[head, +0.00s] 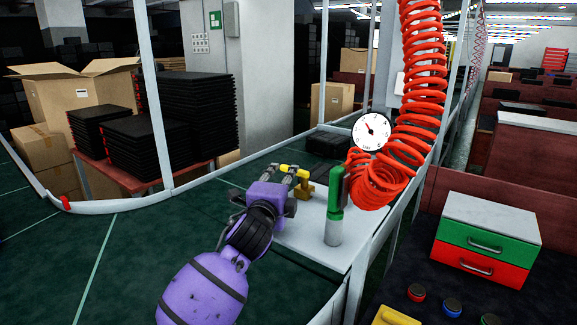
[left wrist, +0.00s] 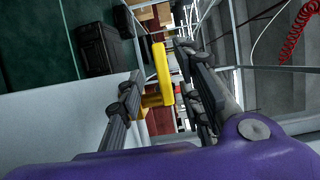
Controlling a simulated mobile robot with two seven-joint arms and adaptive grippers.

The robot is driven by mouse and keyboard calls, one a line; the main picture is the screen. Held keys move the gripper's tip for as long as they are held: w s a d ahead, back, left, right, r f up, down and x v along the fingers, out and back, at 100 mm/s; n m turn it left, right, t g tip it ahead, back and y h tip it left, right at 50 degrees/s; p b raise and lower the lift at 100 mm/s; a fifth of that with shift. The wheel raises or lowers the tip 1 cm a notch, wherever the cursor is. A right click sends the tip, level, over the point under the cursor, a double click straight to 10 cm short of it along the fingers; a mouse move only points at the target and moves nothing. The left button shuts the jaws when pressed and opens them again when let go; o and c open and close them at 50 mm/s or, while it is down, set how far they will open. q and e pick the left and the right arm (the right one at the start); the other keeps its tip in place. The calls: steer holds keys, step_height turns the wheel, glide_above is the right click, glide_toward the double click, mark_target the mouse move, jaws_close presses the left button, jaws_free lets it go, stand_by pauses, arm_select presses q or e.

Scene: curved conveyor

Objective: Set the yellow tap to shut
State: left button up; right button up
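The yellow tap (head: 307,189) stands on the pale bench top, with its lever reaching left near my left gripper (head: 287,172). In the left wrist view the tap's yellow bar (left wrist: 161,66) shows in the gap between the two fingers of my left gripper (left wrist: 165,95). The fingers are apart, one on each side of the tap, and do not look closed on it. Whether either finger touches it I cannot tell. My right gripper is in neither view.
A green and grey upright tool (head: 335,213) stands right of the tap on the bench (head: 310,238). A round dial (head: 371,131) and a red coiled hose (head: 418,90) are behind it. A drawer unit (head: 488,238) is at right.

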mark_target(289, 166)
arm_select(q)
steer(key=x, duration=0.3)
steer(key=shift+w+d, duration=0.15)
steer(key=shift+w, duration=0.15)
steer(key=x, duration=0.2)
steer(key=shift+w, duration=0.4)
jaws_close()
steer(key=shift+w, duration=0.1)
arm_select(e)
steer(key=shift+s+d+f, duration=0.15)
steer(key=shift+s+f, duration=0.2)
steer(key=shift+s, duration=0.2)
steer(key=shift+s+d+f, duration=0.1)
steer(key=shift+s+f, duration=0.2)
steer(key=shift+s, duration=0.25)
